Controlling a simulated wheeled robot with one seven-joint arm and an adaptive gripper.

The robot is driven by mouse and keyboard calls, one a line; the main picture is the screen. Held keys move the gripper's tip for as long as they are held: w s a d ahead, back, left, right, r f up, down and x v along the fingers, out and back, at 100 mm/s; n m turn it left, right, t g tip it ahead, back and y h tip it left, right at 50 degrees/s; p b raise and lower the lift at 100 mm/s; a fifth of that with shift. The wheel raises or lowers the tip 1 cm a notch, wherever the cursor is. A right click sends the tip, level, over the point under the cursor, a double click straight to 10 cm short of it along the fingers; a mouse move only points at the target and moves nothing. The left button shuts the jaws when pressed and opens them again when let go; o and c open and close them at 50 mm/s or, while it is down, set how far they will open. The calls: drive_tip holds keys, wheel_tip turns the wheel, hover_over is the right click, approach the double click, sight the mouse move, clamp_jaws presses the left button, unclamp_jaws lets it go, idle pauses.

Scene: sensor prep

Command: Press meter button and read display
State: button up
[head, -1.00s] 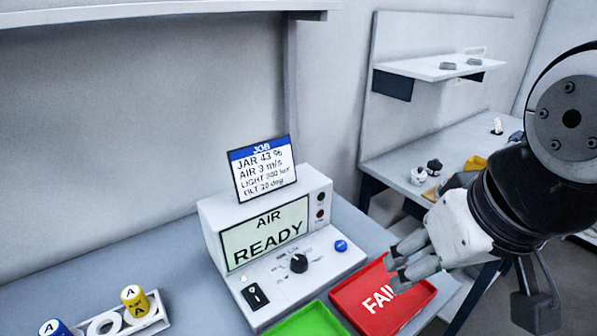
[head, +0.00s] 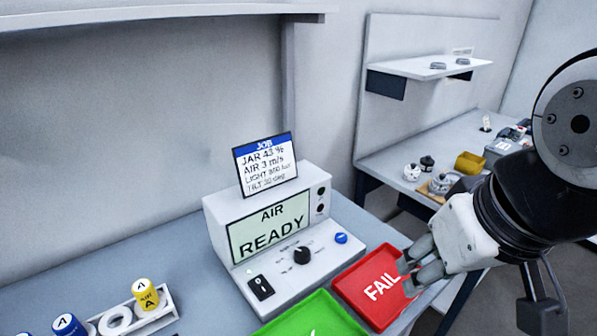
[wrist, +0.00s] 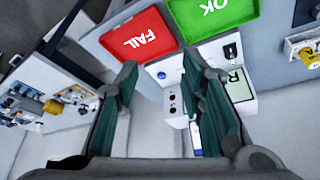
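The grey-white meter (head: 216,262) stands on the bench; its green-tinted display (head: 268,230) reads "AIR READY". A blue round button (head: 341,238) sits at the right of its sloped panel, right of a black dial (head: 302,255); a black switch (head: 260,287) is at lower left. A job card (head: 265,164) on top lists JAR 43 %, AIR 3 m/s and blurred light and tilt lines. My gripper (head: 409,276) is over the right edge of the red tray, apart from the button. In the wrist view my gripper (wrist: 158,62) is open and empty, with the blue button (wrist: 161,75) between its fingers.
The red FAIL tray (head: 352,314) and green tray (head: 285,327) lie in front of the meter. A holder (head: 173,300) with blue and yellow jars stands at lower left. A second bench (head: 388,160) with small items is at back right.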

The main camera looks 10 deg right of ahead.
clamp_jaws()
idle(1.0)
